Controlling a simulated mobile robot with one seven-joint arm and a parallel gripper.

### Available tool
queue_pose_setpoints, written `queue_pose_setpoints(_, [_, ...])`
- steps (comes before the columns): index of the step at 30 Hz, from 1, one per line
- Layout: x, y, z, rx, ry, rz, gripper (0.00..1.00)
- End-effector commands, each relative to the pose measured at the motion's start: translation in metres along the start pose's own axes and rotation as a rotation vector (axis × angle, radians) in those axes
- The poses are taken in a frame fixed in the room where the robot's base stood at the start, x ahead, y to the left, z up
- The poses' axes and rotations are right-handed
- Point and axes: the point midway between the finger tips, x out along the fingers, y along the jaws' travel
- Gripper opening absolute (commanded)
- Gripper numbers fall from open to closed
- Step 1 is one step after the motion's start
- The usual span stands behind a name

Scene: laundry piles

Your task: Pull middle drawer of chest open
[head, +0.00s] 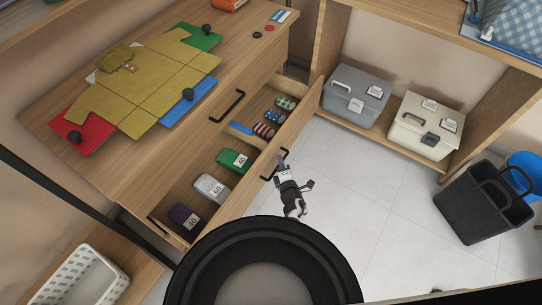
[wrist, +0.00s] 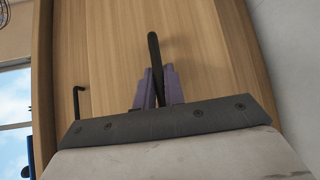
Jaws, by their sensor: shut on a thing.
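The wooden chest (head: 262,62) stands at the left in the head view. The drawer below its top drawer, which I take as the middle drawer (head: 296,125), is pulled well out, and its inside shows. My gripper (head: 281,160) is at the black handle (head: 267,177) on that drawer's front. In the wrist view, the purple fingers of my gripper (wrist: 158,88) are shut on the black bar handle (wrist: 154,50), one on each side. The top drawer, with its own black handle (head: 227,106), is closed. Lower drawers are hidden.
The open drawer holds a green item (head: 234,160), a white item (head: 212,188), a purple item (head: 184,216) and striped rolls. A folding board with a mustard shirt (head: 150,90) lies on the chest top. A black bin (head: 483,212) stands right. The tiled floor (head: 370,190) between is clear.

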Motion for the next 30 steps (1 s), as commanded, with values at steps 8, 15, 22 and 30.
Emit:
queue_pose_setpoints(8, [-0.024,-0.006,0.026,0.0,-0.005,0.0,0.0])
queue_pose_setpoints(15, [-0.032,-0.009,0.034,0.0,-0.004,0.0,0.0])
queue_pose_setpoints(22, [-0.033,-0.009,0.035,0.0,-0.003,0.001,0.0])
queue_pose_setpoints(30, [-0.033,-0.009,0.035,0.0,-0.003,0.001,0.19])
